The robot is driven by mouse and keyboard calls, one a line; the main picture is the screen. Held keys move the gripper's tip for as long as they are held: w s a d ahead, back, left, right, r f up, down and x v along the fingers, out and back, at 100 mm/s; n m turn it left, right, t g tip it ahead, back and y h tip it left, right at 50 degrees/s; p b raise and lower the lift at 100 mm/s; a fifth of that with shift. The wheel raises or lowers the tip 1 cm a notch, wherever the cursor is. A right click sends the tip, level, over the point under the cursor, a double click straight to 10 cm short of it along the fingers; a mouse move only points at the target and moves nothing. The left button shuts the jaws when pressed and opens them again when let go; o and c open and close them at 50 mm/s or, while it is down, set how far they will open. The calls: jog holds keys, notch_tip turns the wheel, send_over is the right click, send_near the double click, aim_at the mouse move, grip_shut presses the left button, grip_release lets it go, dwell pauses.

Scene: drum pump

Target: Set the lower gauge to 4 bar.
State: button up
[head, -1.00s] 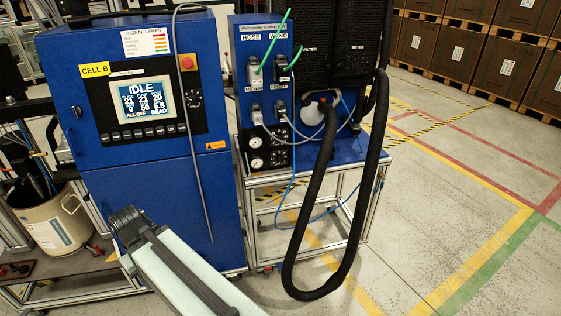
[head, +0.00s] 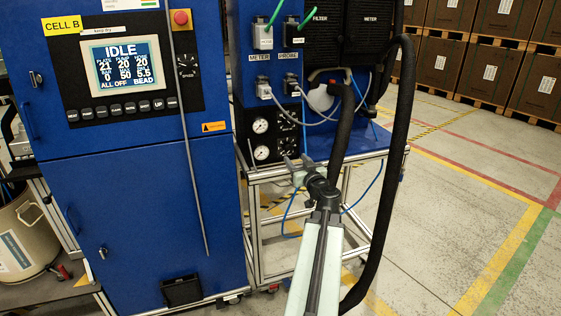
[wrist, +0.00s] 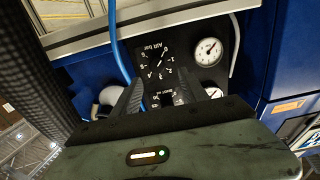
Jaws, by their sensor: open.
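The lower gauge (head: 262,152) is a round white dial on the black panel of the blue stand. In the wrist view, which looks upside down, it is the clear dial (wrist: 208,52). Beside it is a black knob scale marked "AIR bar" (wrist: 160,60). The needle reading is too small to tell. The upper gauge (head: 260,126) is above it; in the wrist view my gripper partly hides it. My gripper (head: 298,160) is open and empty in front of the panel, right of the gauges. In the wrist view its two fingers (wrist: 158,95) frame the panel, apart from the lower knob.
A blue cabinet (head: 130,200) with an IDLE screen stands left of the stand. A thick black hose (head: 397,150) loops down at the right, near my arm. A thin blue hose (wrist: 121,50) crosses beside the panel. A metal rail (head: 330,163) runs below. Floor at right is clear.

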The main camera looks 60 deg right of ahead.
aim_at(290, 149)
jog(key=x, duration=0.7)
jog(key=shift+w+d, duration=0.1)
jog(key=shift+d, duration=0.4)
grip_shut()
